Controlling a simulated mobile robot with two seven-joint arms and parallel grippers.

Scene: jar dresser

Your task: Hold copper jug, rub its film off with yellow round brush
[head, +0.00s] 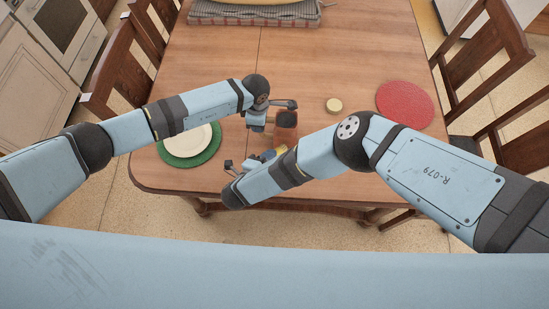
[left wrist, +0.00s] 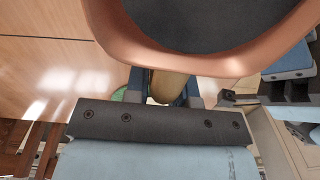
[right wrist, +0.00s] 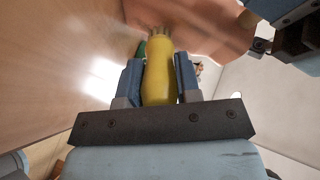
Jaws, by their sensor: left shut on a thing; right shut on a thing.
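The copper jug (head: 286,118) is held above the near part of the table. In the left wrist view its copper rim (left wrist: 215,66) and dark inside fill the top. My left gripper (left wrist: 165,88) is shut on the jug's handle. My right gripper (right wrist: 158,82) is shut on the yellow round brush (right wrist: 159,78). The brush's bristles point at the jug's copper side (right wrist: 205,30), overlapping it in the right wrist view; whether they touch, I cannot tell. Film on the jug is not clear at this size. In the head view my right arm partly hides the brush.
A cream plate (head: 188,140) lies on a green round mat (head: 214,150) at the left. A small round yellowish thing (head: 334,105) and a red round mat (head: 405,104) lie to the right. Chairs flank the table. The table's middle is clear.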

